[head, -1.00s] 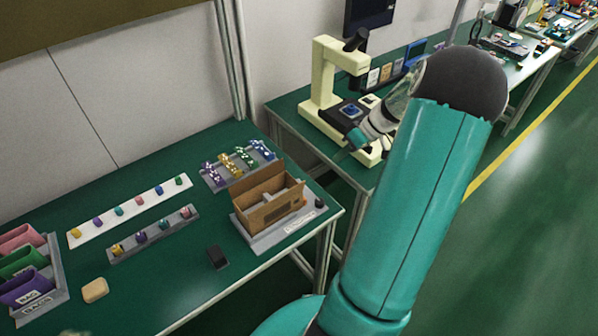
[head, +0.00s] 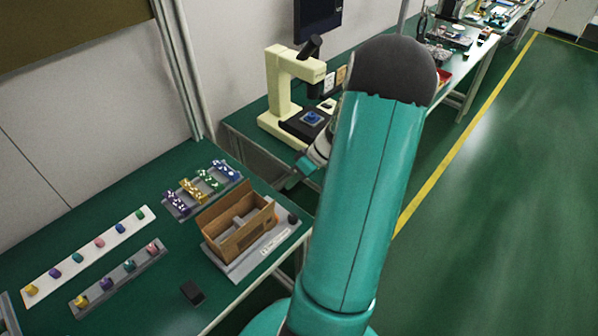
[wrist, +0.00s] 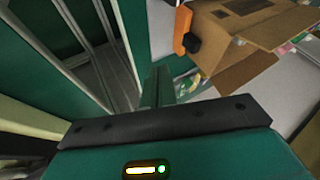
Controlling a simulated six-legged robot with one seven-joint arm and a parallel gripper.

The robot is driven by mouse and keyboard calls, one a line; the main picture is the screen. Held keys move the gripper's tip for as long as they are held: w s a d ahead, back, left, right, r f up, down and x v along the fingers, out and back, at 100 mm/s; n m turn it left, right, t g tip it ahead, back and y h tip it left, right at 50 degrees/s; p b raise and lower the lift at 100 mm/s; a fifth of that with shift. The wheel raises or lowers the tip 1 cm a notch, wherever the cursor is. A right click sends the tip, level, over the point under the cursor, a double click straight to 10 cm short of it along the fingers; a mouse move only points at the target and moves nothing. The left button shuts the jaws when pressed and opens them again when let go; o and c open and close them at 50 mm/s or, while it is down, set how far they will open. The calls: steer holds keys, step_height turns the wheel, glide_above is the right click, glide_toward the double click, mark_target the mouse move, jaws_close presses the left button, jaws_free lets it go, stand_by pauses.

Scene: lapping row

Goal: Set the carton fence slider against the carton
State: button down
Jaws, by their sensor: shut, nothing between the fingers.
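The open brown carton (head: 236,238) sits on a grey fixture plate (head: 232,268) at the right end of the near bench; it also shows at the top right of the wrist view (wrist: 235,50). An orange upright piece (wrist: 181,28) with a black knob (wrist: 191,43), seemingly the fence slider, stands just left of the carton in the wrist view. I cannot tell whether it touches the carton. A dark knob (head: 292,219) shows at the plate's right end in the head view. My gripper (head: 285,184) is shut and empty, beyond the bench's right edge; its fingers (wrist: 158,86) point toward the bench.
Racks of small coloured parts (head: 203,188) stand behind the carton. A white strip (head: 90,257) and a grey strip (head: 120,279) hold coloured pegs at left. A black block (head: 192,293) lies in front. A cream microscope (head: 280,95) stands on the bench beyond a gap.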

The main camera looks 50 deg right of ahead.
steer(key=x, duration=0.3)
steer(key=shift+a+f, duration=0.1)
steer(key=shift+f, duration=0.15)
steer(key=a, duration=0.2)
steer(key=shift+w+a+r, duration=0.1)
steer(key=shift+a, duration=0.25)
steer(key=shift+w+a, duration=0.1)
steer(key=shift+a, duration=0.45)
steer(key=shift+w+a, duration=0.1)
steer(key=shift+a, duration=0.45)
steer(key=v, duration=1.4)
